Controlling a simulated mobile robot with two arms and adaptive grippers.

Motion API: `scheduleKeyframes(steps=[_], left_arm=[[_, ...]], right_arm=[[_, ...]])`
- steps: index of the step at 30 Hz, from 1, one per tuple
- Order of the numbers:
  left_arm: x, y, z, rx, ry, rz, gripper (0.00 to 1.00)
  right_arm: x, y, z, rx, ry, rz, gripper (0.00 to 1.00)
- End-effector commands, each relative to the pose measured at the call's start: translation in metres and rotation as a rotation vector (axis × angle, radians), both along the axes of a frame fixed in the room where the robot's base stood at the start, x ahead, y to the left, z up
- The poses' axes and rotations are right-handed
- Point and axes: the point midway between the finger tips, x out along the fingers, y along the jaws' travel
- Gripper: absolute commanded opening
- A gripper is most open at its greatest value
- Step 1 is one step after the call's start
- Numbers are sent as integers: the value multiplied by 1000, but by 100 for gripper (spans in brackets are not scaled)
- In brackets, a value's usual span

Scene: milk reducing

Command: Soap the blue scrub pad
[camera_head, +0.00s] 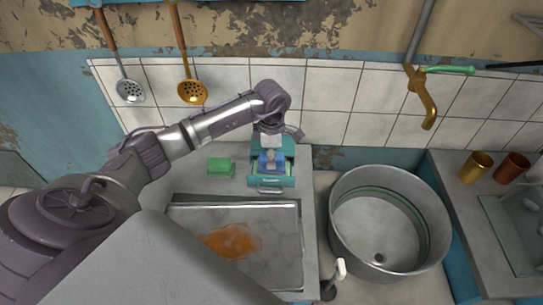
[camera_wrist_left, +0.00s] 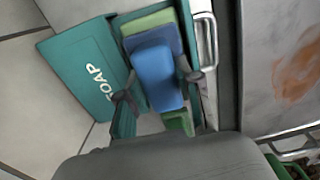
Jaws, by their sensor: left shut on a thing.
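My left gripper (camera_head: 271,151) is shut on the blue scrub pad (camera_head: 265,168) over the open teal soap box (camera_head: 270,182) at the back of the counter. The left wrist view shows the pad (camera_wrist_left: 156,80) between the two fingers (camera_wrist_left: 156,90). The pad is inside the box outline, above green soap (camera_wrist_left: 148,22) that shows past its ends. I cannot tell how firmly they touch. The box lid, marked SOAP (camera_wrist_left: 85,72), stands open behind. My right gripper is not in view.
A green block (camera_head: 220,166) lies left of the box. In front is a metal tray (camera_head: 285,265) with an orange stain (camera_head: 232,241). A round metal basin (camera_head: 385,222) stands right, below a brass tap (camera_head: 422,97). Two ladles (camera_head: 130,90) hang behind. Cups (camera_head: 475,166) stand far right.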

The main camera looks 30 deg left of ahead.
Motion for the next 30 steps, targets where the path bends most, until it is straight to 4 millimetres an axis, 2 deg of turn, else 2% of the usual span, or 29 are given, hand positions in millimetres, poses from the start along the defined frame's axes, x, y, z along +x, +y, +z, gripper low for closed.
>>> scheduleKeyframes(steps=[30], left_arm=[[0, 0, -8, 1, -1, 0, 7]], right_arm=[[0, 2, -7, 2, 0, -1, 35]])
